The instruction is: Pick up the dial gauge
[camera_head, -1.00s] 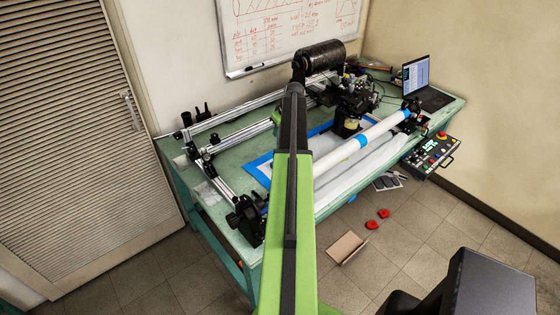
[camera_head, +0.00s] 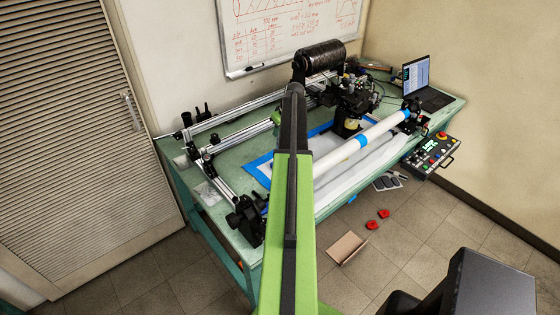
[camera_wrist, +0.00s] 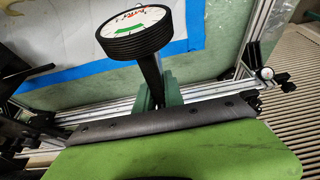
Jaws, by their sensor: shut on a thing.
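The dial gauge (camera_wrist: 133,32) shows in the wrist view, with a round white face, red and green marks and a black ribbed rim. Its dark stem runs down between the green fingers of my gripper (camera_wrist: 158,92), which is shut on it. The gauge is over the bench area with blue tape and a white sheet; I cannot tell whether it touches anything below. In the head view my own arm hides the gauge. A small green piece (camera_head: 277,117), probably part of my gripper, shows left of the arm near the rail.
The green bench (camera_head: 235,225) carries aluminium rails (camera_head: 235,108), a white roller tube (camera_head: 375,135) and a laptop (camera_head: 425,85). A control box (camera_head: 432,155) hangs at the right. Red pieces (camera_head: 378,219) and a cardboard piece (camera_head: 346,248) lie on the floor.

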